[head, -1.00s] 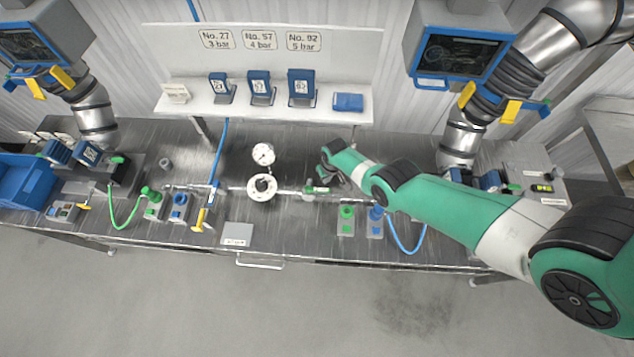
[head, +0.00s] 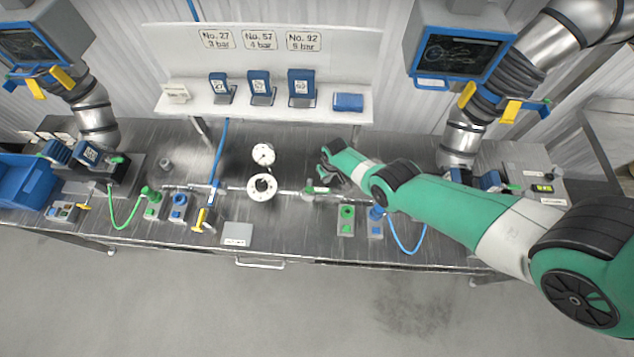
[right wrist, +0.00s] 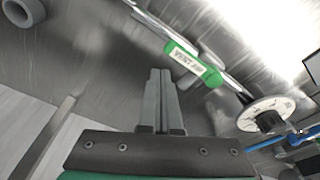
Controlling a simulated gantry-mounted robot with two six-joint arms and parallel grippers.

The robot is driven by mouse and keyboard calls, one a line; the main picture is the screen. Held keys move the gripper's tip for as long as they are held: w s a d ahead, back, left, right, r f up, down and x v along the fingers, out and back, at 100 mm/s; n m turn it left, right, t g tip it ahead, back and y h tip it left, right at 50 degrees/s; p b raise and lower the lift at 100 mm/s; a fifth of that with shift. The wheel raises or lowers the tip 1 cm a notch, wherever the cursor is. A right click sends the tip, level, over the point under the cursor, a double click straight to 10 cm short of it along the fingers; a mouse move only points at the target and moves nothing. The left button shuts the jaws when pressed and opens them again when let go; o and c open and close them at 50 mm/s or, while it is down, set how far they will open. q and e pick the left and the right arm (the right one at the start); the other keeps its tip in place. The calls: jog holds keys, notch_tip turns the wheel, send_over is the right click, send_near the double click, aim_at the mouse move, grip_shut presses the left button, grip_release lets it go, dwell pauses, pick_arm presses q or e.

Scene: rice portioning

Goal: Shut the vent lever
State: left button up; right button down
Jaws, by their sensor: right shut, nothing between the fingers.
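The green vent lever, labelled VENT (right wrist: 192,63), lies close to the metal pipe in the right wrist view, roughly in line with it from this angle. My left gripper is not in view.
A white dial gauge (head: 263,154) stands behind the flange. A green fitting (head: 346,212) and a blue fitting (head: 376,213) stand at the front right, with a blue hose nearby. A shelf (head: 240,112) holds several blue blocks at the back.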

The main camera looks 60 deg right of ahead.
jog(key=shift+s+a+r+p, duration=0.1)
jog(key=shift+s+a+p, duration=0.1)
jog(key=shift+a+p, duration=0.3)
jog(key=shift+s+a+p, duration=0.2)
jog(key=shift+a+p, duration=0.25)
jog(key=shift+p, duration=0.05)
jog(key=shift+a, duration=0.1)
